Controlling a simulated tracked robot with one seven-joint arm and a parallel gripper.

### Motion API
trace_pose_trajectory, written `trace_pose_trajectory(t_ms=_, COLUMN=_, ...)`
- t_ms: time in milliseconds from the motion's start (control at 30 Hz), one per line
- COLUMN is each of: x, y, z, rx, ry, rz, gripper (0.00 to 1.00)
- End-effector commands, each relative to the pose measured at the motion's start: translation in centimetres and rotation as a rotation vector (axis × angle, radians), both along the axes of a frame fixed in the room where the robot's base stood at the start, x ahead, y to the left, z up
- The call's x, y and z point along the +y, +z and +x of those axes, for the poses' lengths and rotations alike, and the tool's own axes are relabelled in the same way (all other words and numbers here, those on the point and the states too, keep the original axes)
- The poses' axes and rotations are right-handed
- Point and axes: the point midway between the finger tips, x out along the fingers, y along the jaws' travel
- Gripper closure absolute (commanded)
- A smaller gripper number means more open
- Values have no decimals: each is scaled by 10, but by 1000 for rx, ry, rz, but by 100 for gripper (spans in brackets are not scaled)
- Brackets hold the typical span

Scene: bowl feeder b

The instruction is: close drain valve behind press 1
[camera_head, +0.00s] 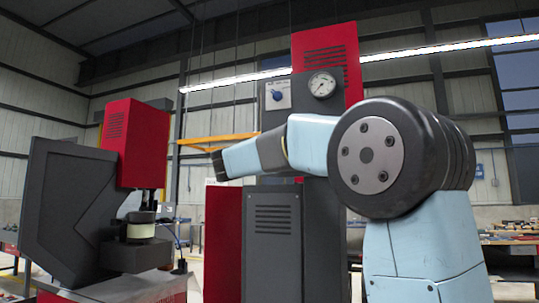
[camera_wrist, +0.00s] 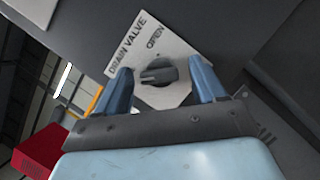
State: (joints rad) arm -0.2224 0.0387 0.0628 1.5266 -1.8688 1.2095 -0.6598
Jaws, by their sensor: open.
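The drain valve's dark round knob (camera_wrist: 160,73) sits on a pale plate (camera_wrist: 182,47) in the wrist view. The plate looks turned in the picture and reads DRAIN VALVE and OPEN. The knob's raised grip lies roughly level in the picture, its end to the left. My gripper (camera_wrist: 160,67) is open. Its two blue fingers stand on either side of the knob, with gaps between. I cannot tell how deep they reach over it. The plate's lower part is hidden by my gripper. In the head view I cannot make out the gripper or this knob.
In the head view, a red and dark grey press (camera_head: 135,145) stands at the left. A tall red and grey cabinet (camera_head: 273,240) stands in the middle, partly behind my arm. It bears a gauge (camera_head: 322,84) and a blue knob (camera_head: 277,95). An orange beam (camera_head: 215,139) shows behind.

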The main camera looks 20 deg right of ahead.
Motion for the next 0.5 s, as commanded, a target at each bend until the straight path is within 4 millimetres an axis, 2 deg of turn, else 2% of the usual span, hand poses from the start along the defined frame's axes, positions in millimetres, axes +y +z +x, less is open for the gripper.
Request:
trace_pose_trajectory(t_ms=267, x=5, y=-1, z=-3, rx=0, ry=2, rz=1, gripper=30)
trace_pose_trajectory(t_ms=500, x=33, y=-11, z=-24, rx=-1, ry=5, rz=0, gripper=30)
